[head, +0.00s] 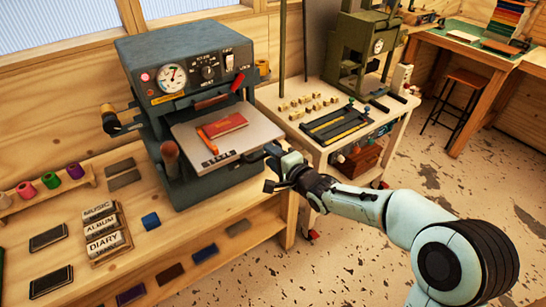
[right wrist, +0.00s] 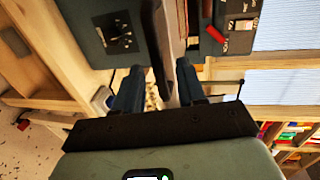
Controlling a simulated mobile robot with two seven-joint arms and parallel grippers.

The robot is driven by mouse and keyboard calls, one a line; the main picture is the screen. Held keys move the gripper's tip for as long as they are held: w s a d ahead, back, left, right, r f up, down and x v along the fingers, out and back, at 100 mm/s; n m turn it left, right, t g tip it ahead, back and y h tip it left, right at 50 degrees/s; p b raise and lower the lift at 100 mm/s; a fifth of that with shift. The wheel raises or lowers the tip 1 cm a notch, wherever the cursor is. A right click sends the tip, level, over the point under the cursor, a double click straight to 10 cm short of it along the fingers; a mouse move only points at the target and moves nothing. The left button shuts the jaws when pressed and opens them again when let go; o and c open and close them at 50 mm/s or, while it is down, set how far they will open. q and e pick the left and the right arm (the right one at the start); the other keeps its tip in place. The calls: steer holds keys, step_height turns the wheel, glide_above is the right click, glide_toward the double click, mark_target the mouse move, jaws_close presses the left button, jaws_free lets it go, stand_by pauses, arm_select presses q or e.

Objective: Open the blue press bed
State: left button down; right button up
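The blue-grey press (head: 190,75) stands on the wooden bench at left. Its pale flat bed (head: 245,140) sticks out from the front. A red booklet (head: 226,124) and an orange stick-like tool (head: 206,138) lie on the bed. My right gripper (head: 271,168) is at the bed's front right corner, with its fingers apart. In the right wrist view the fingers (right wrist: 158,88) stand either side of a dark bar (right wrist: 164,60); I cannot tell whether they touch it. My left gripper is not in view.
A side table (head: 345,160) at right holds a green machine (head: 362,50) and small parts. Speckled floor is open at lower right.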

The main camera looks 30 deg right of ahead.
steer(key=v, duration=1.3)
steer(key=shift+s, duration=0.25)
steer(key=shift+d, duration=0.1)
steer(key=s+a+f+n+g+y, duration=0.1)
steer(key=a+f+n+g, duration=0.25)
steer(key=f, duration=1.15)
steer(key=a+f+n+g, duration=0.3)
steer(key=a+f+g, duration=0.15)
steer(key=f, duration=1.05)
steer(key=s+a+f+n+g, duration=0.3)
steer(key=s+a+f+g, duration=0.1)
steer(key=s+f, duration=0.5)
steer(key=s+a+f+n+g+y+p, duration=0.1)
steer(key=s+a+f+n+g, duration=0.2)
steer(key=s+a+f, duration=0.3)
steer(key=s+f+g, duration=0.1)
steer(key=s+f, duration=0.2)
steer(key=s, duration=0.3)
steer(key=shift+s+a+g+y, duration=0.25)
steer(key=shift+s+g+y, duration=0.05)
steer(key=shift+s, duration=0.1)
